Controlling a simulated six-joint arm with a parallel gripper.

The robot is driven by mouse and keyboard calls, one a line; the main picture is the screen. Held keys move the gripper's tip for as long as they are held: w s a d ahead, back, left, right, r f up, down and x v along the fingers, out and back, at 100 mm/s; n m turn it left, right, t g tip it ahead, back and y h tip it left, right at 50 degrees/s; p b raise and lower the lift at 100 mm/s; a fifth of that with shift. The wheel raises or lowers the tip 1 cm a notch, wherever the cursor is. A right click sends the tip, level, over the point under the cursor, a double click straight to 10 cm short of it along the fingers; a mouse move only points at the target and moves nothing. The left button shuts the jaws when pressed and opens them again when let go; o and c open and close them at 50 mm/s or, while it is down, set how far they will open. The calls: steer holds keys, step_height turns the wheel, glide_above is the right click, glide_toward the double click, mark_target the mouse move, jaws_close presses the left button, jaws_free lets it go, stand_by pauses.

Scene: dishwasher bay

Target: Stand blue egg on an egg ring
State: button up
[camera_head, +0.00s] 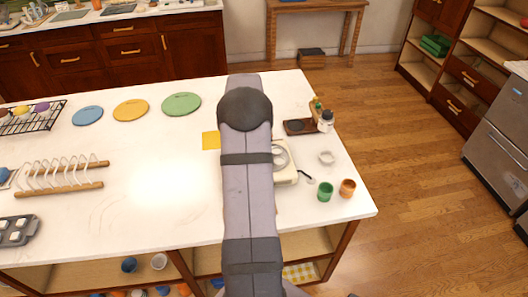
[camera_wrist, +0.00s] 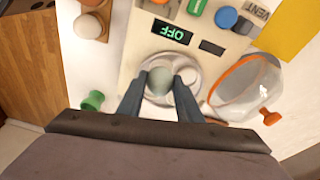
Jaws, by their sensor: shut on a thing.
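My gripper (camera_wrist: 161,86) is shut on a pale grey-green-blue egg (camera_wrist: 160,78), one finger on each side of it. The egg is over the round, light-coloured plate (camera_wrist: 150,98) of a cream cooker (camera_wrist: 135,60), whose display reads OFF. The plate has ring-shaped seats, partly covered by the egg and fingers. I cannot tell whether the egg touches a ring. In the head view the cooker (camera_head: 287,176) shows only in part beside my arm, which hides my gripper and the egg.
A clear lid with an orange rim (camera_wrist: 243,88) lies right of the cooker in the wrist view. A green cup (camera_head: 325,192) and an orange cup (camera_head: 348,188) stand near the counter's right edge. A wooden rack (camera_head: 58,175) and three coloured plates are on the left.

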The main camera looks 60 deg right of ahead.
steer(key=shift+b+x, duration=0.55)
steer(key=shift+x, duration=0.25)
stand_by(0.8)
steer(key=shift+w+a, duration=0.1)
steer(key=o, duration=0.7)
steer(key=shift+r, duration=0.1)
steer(key=o, duration=0.4)
